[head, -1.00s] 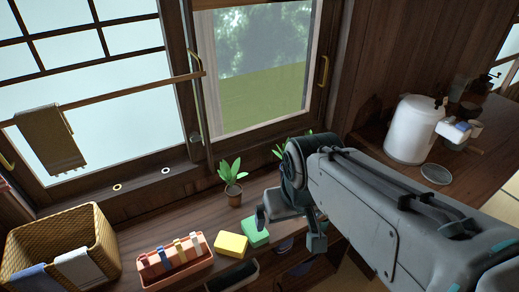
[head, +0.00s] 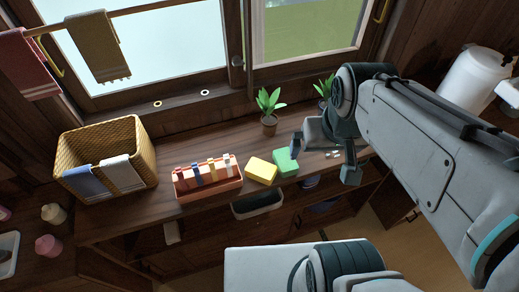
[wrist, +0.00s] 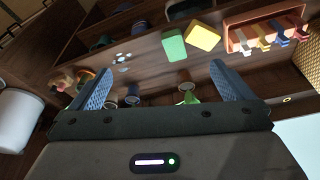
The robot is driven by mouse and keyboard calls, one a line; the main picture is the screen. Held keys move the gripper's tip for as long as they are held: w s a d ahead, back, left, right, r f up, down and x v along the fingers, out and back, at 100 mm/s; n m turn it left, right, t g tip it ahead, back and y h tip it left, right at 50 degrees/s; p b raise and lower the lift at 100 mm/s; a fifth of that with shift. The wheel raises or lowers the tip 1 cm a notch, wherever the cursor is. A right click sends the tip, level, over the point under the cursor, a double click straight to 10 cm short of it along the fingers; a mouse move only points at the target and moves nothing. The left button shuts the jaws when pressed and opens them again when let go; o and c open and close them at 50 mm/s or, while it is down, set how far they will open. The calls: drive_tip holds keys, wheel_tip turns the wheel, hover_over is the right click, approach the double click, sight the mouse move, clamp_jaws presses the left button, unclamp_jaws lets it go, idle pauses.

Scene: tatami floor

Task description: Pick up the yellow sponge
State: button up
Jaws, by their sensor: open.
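The yellow sponge (head: 261,170) lies on the wooden counter, just left of a green sponge (head: 286,162). In the wrist view the yellow sponge (wrist: 203,37) is beyond the fingertips, up and to the right of the middle. The green sponge (wrist: 174,45) is beside it on the left. My gripper (head: 322,162) is to the right of both sponges in the head view. In the wrist view the two blue fingers of my gripper (wrist: 160,82) are wide apart with nothing held between them.
A pink rack of clothespin-like pieces (head: 208,186) stands left of the yellow sponge. A wicker basket (head: 135,137) with cloths stands farther left. Potted plants (head: 269,122) stand near the window. A dark tray (head: 258,206) sits below the counter edge.

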drive_tip(key=c, duration=0.4)
drive_tip(key=shift+w+a+f, duration=0.1)
drive_tip(key=shift+w+f, duration=0.1)
drive_tip(key=shift+c, duration=0.4)
drive_tip(key=n+g+h+b, duration=0.1)
drive_tip(key=n+g+b, duration=0.3)
drive_tip(key=n+b, duration=0.7)
approach(261, 168)
drive_tip(key=shift+n, duration=0.6)
wheel_tip(261, 168, down, 5)
drive_tip(key=shift+r+p, duration=0.2)
drive_tip(key=shift+p, duration=0.35)
drive_tip(key=shift+s+d+f, duration=0.1)
drive_tip(key=shift+d+f, duration=0.05)
drive_tip(key=shift+f, duration=0.75)
drive_tip(key=shift+s+d+f, duration=0.1)
drive_tip(key=shift+s+f, duration=0.05)
drive_tip(key=shift+f, duration=0.8)
drive_tip(key=shift+s+d+f, duration=0.1)
drive_tip(key=shift+d+f, duration=0.05)
drive_tip(key=shift+f, duration=0.75)
